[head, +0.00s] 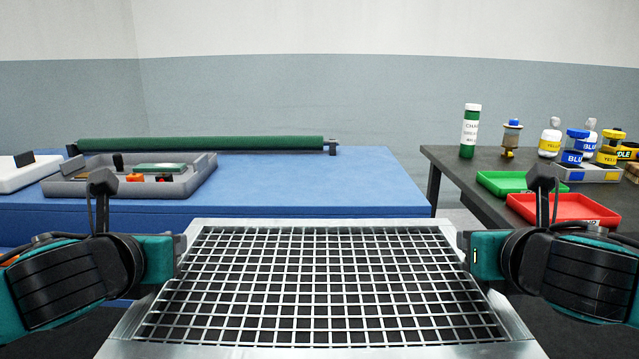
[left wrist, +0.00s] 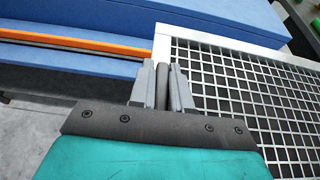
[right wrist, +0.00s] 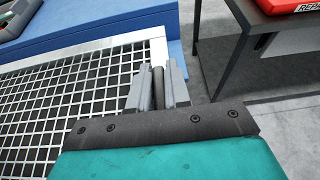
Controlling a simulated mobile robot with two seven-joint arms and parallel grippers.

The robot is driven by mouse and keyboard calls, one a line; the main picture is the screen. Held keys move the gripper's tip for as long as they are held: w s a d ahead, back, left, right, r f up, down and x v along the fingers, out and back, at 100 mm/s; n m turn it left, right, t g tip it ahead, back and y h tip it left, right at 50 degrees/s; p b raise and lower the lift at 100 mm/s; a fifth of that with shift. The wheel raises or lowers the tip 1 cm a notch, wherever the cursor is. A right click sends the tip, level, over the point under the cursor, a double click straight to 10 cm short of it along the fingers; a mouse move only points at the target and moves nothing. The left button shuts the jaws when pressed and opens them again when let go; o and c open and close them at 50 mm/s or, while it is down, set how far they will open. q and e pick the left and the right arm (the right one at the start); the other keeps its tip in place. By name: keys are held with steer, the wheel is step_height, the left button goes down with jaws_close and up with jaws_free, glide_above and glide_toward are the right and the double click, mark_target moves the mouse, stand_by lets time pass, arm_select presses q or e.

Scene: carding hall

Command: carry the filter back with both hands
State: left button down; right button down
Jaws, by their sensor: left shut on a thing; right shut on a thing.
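The filter (head: 320,229) is a flat silver frame with a wire grid, held level in front of me in the head view. My left gripper (head: 180,250) is at its left side, and my right gripper (head: 464,250) is at its right side. In the left wrist view the left gripper (left wrist: 168,88) is shut on a dark bar at the frame's edge (left wrist: 245,45). In the right wrist view the right gripper (right wrist: 157,88) is shut on a similar bar beside the frame (right wrist: 100,45). The near edge of the filter is partly cut off in the head view.
A blue machine table (head: 330,185) stands behind the filter, with a green roller (head: 200,144) and a grey tray (head: 205,178) of small parts. A dark table (head: 445,165) at right holds a green tray (head: 500,184), a red tray (head: 540,204) and several bottles. A floor gap separates the tables.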

arm_select(q)
steer(key=shift+w+a+r, duration=0.1)
steer(key=shift+a+r, duration=0.05)
steer(key=shift+a, duration=0.05)
arm_select(e)
steer(key=shift+w+d, duration=0.1)
steer(key=shift+d, duration=0.1)
